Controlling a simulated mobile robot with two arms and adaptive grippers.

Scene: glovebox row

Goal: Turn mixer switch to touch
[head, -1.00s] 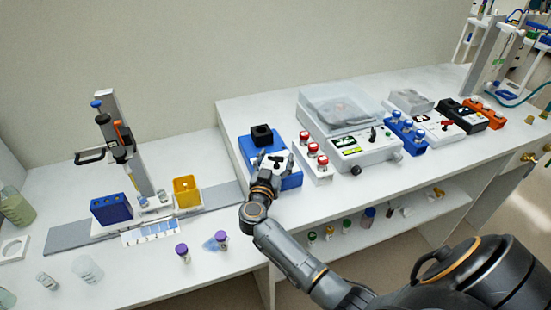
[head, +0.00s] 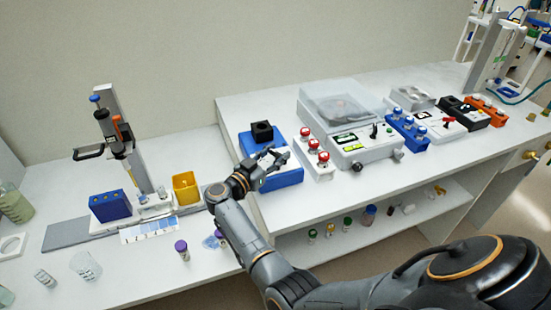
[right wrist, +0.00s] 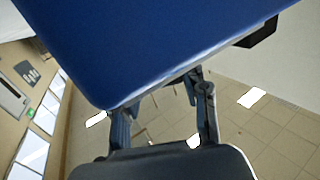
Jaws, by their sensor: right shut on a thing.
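The mixer is a blue box (head: 285,179) with a black cup (head: 262,132) on top and a pale sloped front panel. My right gripper (head: 272,161) is at that panel, its fingers pointing right and reaching over it. It is shut on the mixer switch, which the fingers hide, so I cannot read its setting. In the right wrist view the blue mixer body (right wrist: 150,45) fills the top, and my fingers (right wrist: 163,100) meet its lower edge. My left gripper is in neither view.
Red-capped vials in a white rack (head: 317,160) stand close right of the mixer, with a centrifuge (head: 345,110) beyond. A yellow box (head: 186,188) and a pipette stand (head: 130,150) are to the left. A purple-capped vial (head: 182,250) stands near my forearm.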

